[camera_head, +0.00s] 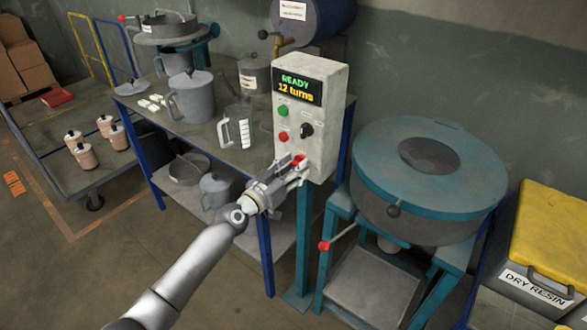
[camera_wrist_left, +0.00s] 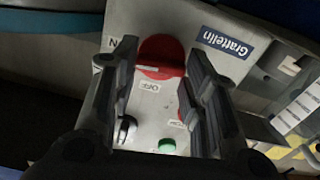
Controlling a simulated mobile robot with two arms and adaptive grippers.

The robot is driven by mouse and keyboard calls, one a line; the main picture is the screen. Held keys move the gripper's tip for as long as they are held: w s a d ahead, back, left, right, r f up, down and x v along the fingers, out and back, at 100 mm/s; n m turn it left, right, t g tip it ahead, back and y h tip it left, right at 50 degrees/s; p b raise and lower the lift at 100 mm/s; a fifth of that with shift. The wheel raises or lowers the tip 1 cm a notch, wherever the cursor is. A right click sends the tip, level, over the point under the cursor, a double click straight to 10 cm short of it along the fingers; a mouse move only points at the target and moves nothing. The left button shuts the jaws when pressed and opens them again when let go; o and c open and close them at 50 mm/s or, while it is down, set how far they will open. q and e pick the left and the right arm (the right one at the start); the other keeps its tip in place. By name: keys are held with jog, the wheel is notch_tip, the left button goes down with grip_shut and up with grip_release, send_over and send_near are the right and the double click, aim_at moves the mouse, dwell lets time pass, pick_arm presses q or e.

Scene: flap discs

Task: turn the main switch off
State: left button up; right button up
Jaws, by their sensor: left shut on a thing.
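The grey control box (camera_head: 312,110) stands on a teal post, with a lit display (camera_head: 299,87) reading "READY 12 turns". The red main switch (camera_head: 299,160) is low on its front, partly hidden by my left gripper (camera_head: 296,168). In the left wrist view the red main switch (camera_wrist_left: 162,57) lies between my left fingers (camera_wrist_left: 160,70), which are shut on it. An "OFF" label (camera_wrist_left: 150,87) shows beside the switch. Which way the switch is set I cannot tell. My right gripper is not in view.
On the box, a black knob (camera_head: 306,130), a green button (camera_head: 283,111) and a red button (camera_head: 283,136) sit above the switch. A teal-topped round machine (camera_head: 385,165) stands close on the right. A workbench (camera_head: 195,134) with jugs is behind on the left.

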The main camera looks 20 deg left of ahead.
pick_arm(q)
jog(key=shift+a+f+n+b, duration=0.1)
jog(key=shift+f+n+b, duration=0.1)
jog(key=shift+n, duration=3.9)
jog(key=shift+a+f+n+b, duration=0.1)
jog(key=shift+n+b, duration=0.05)
jog(key=shift+n, duration=3.95)
jog(key=o, duration=1)
jog(key=v, duration=1.2)
